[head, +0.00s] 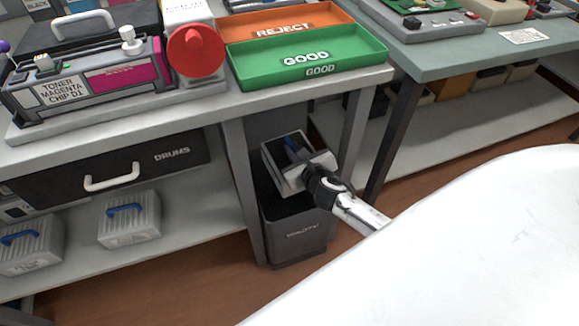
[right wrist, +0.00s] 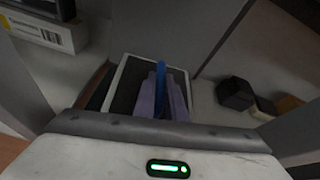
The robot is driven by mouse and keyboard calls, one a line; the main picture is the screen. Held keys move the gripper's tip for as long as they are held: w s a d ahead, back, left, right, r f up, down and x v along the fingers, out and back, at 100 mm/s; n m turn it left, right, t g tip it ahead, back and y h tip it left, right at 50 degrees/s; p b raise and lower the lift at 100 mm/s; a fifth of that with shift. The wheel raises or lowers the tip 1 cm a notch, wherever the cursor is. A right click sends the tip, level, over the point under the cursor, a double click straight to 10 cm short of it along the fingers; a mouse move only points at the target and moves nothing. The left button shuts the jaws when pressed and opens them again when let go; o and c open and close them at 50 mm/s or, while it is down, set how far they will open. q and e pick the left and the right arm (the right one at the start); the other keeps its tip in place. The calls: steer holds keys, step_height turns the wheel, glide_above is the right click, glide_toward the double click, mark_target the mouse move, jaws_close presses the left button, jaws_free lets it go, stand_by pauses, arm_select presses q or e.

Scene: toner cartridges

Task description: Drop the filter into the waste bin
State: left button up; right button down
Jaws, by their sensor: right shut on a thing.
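The filter (head: 273,165) is a box with a pale frame, a dark face and a blue handle. It hangs tilted above the mouth of the dark grey waste bin (head: 297,243), partly overlapping its rear in the head view. My right gripper (head: 298,158) is shut on the filter's blue handle. The right wrist view shows the two fingers (right wrist: 161,92) around the handle, with the filter's dark face (right wrist: 127,97) beyond them. How far the filter is above the rim is hard to tell. My left gripper is not in view.
Above are a green GOOD tray (head: 310,72) and an orange REJECT tray (head: 285,20). Two similar filters (head: 130,222) sit on the lower left shelf.

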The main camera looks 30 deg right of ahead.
steer(key=shift+f+b, duration=0.35)
steer(key=shift+f, duration=0.3)
steer(key=shift+f+b, duration=0.3)
steer(key=shift+b, duration=0.05)
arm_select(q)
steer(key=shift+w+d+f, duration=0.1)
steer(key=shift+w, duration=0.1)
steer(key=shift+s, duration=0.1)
arm_select(e)
steer(key=c, duration=1.8)
jaws_free()
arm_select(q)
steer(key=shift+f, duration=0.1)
arm_select(e)
steer(key=shift+o, duration=0.4)
steer(key=shift+f, duration=0.1)
steer(key=shift+s, duration=0.1)
